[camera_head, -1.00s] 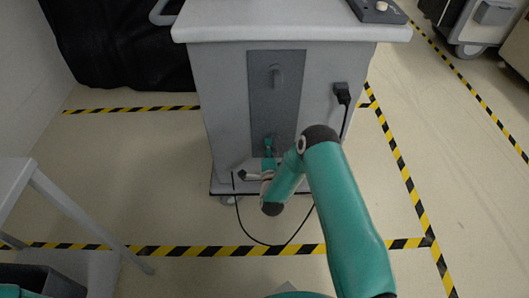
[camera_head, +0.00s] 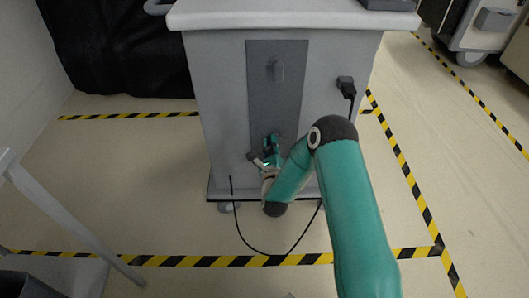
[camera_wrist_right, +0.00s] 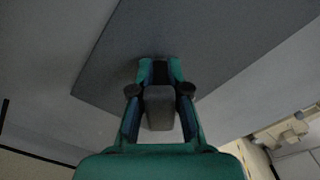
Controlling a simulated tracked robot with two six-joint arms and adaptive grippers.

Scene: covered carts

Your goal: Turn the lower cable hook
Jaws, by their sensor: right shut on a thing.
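The lower cable hook (camera_wrist_right: 160,107) is a dark grey block at the lower end of the dark panel (camera_head: 260,100) on the cart's front. My right gripper (camera_wrist_right: 160,72) is shut on it, with one finger on each side. In the head view the right gripper (camera_head: 272,142) largely hides the hook. In the wrist view the panel's edges run slanted, so the gripper is rolled relative to the panel. The upper cable hook (camera_head: 275,70) stands free on the same panel. My left gripper is not in view.
The grey cart (camera_head: 220,100) has a black plug (camera_head: 346,85) at its right. A black cable (camera_head: 262,252) loops on the floor below the cart. A pale table frame (camera_head: 65,220) stands at the left. Floor right of the cart is clear.

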